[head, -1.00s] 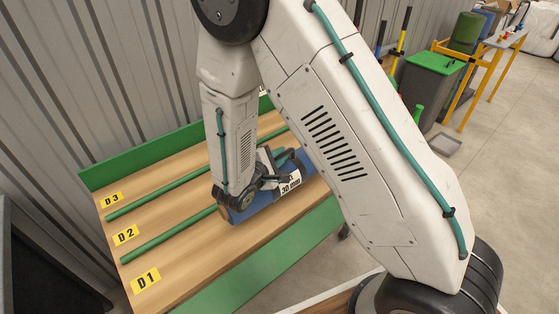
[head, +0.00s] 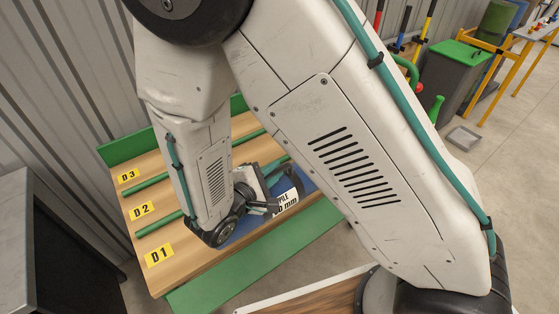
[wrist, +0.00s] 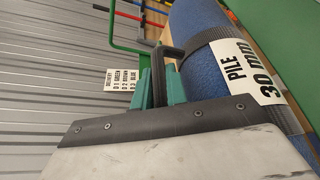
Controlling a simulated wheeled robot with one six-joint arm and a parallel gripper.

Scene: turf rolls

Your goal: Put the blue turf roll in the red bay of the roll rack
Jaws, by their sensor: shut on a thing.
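The blue turf roll (head: 283,188) has a white label reading "PILE 30 mm" and shows partly behind my arm, over the front of the wooden bench. In the wrist view the roll (wrist: 210,75) runs along the right side, with a dark band around it. My gripper (head: 262,197) is at the roll. In the wrist view its green fingers (wrist: 162,85) are shut on a dark handle-like piece beside the roll. I cannot tell whether the roll touches the bench. The roll rack and its red bay are not in view.
The bench (head: 185,250) has green rods between lanes marked D1, D2 and D3, and green boards along its edges. A dark cabinet (head: 75,255) stands at left. A wall sign (wrist: 122,79) lists lane colours. A grey bin (head: 440,80) and open floor lie at right.

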